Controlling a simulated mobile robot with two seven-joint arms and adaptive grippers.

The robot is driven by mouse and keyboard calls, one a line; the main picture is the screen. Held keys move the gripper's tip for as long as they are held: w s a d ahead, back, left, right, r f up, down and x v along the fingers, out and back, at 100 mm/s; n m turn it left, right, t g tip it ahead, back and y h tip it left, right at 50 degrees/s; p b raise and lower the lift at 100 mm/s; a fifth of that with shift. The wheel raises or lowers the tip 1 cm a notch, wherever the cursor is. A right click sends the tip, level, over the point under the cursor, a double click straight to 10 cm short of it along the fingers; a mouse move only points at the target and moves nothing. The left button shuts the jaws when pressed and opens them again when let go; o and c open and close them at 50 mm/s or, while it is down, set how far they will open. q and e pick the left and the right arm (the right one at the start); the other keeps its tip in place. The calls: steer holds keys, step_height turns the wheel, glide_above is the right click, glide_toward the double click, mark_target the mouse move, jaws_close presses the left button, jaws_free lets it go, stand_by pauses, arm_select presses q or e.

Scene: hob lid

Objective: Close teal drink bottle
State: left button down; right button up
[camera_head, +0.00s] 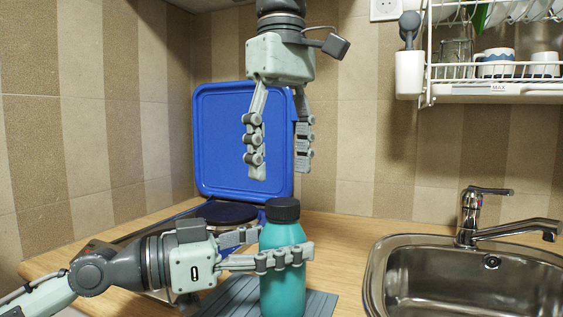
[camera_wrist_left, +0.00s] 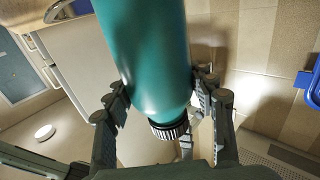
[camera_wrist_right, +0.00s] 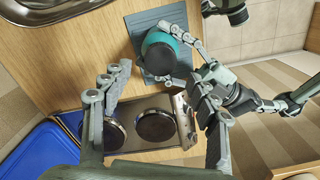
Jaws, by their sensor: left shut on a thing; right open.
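The teal drink bottle (camera_head: 283,275) stands upright on a grey mat at the counter's front. Its dark ribbed cap (camera_head: 283,209) sits on top; I cannot tell how tight it is. My left gripper (camera_head: 282,245) is shut around the upper body of the bottle, below the cap. In the left wrist view the bottle (camera_wrist_left: 150,55) is between the fingers, with the cap (camera_wrist_left: 170,129) beyond them. My right gripper (camera_head: 280,168) is open and empty, pointing down above the cap and apart from it. The right wrist view shows the bottle (camera_wrist_right: 160,52) from above.
The hob (camera_wrist_right: 135,125) with its blue lid (camera_head: 222,140) raised is behind the bottle. The sink (camera_head: 470,285) and tap (camera_head: 485,220) are to the right. A dish rack (camera_head: 500,85) hangs at the upper right. Some counter is free between bottle and sink.

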steer(key=n, duration=0.4)
steer(key=shift+s+a, duration=0.15)
steer(key=n, duration=0.5)
steer(key=shift+s+a+r+n, duration=0.1)
steer(key=shift+a+r+n, duration=0.05)
steer(key=shift+n, duration=0.25)
steer(key=n, duration=0.5)
steer(key=shift+r, duration=0.15)
steer(key=n, duration=0.5)
steer(key=shift+a+r+n, duration=0.1)
steer(key=shift+r+n, duration=0.1)
steer(key=shift+n, duration=0.2)
steer(key=n, duration=0.5)
steer(key=shift+r, duration=0.25)
steer(key=n, duration=0.5)
steer(key=shift+r+n, duration=0.25)
steer(key=shift+n, duration=0.05)
steer(key=n, duration=0.4)
steer(key=shift+d+r+n, duration=0.25)
steer(key=shift+d+n, duration=0.05)
steer(key=shift+n, duration=0.1)
steer(key=n, duration=0.5)
steer(key=shift+d+r, duration=0.2)
steer(key=shift+r, duration=0.15)
